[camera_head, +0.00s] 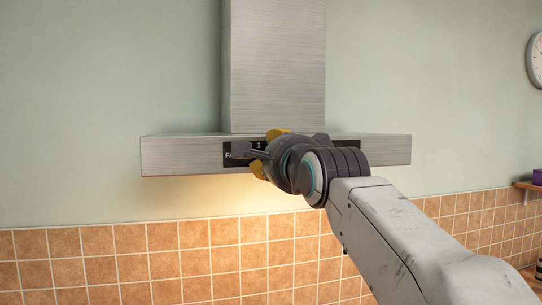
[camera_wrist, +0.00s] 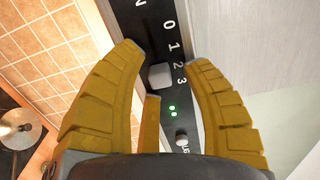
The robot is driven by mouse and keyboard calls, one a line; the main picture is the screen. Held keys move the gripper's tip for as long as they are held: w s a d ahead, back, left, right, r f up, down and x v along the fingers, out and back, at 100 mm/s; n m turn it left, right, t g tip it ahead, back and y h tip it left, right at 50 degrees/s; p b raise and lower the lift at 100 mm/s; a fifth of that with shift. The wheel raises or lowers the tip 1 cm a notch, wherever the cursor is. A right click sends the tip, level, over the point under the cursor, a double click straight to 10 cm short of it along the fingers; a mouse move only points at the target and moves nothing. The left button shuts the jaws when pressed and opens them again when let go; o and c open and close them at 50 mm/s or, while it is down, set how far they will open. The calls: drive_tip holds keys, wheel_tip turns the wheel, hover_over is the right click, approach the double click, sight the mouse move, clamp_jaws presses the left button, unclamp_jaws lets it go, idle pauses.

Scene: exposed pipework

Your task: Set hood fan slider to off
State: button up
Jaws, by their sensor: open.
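The hood's black control strip (camera_head: 235,147) sits on the front of the steel range hood (camera_head: 180,156), partly hidden by my gripper (camera_head: 263,152). In the wrist view the strip (camera_wrist: 140,22) shows the marks 0, 1, 2 and 3. The grey square fan slider knob (camera_wrist: 160,76) stands beside the 2 and 3 marks; which one exactly is hard to tell. My gripper (camera_wrist: 166,57) is open, its yellow fingers on either side of the strip with the knob between them. Neither finger clearly touches the knob.
The steel chimney (camera_head: 275,65) rises above the hood. Orange tiles (camera_head: 120,240) cover the wall below. A pan (camera_wrist: 18,128) shows at the wrist view's left edge.

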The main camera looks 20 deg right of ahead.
drive_tip(key=shift+s, duration=0.15)
clamp_jaws()
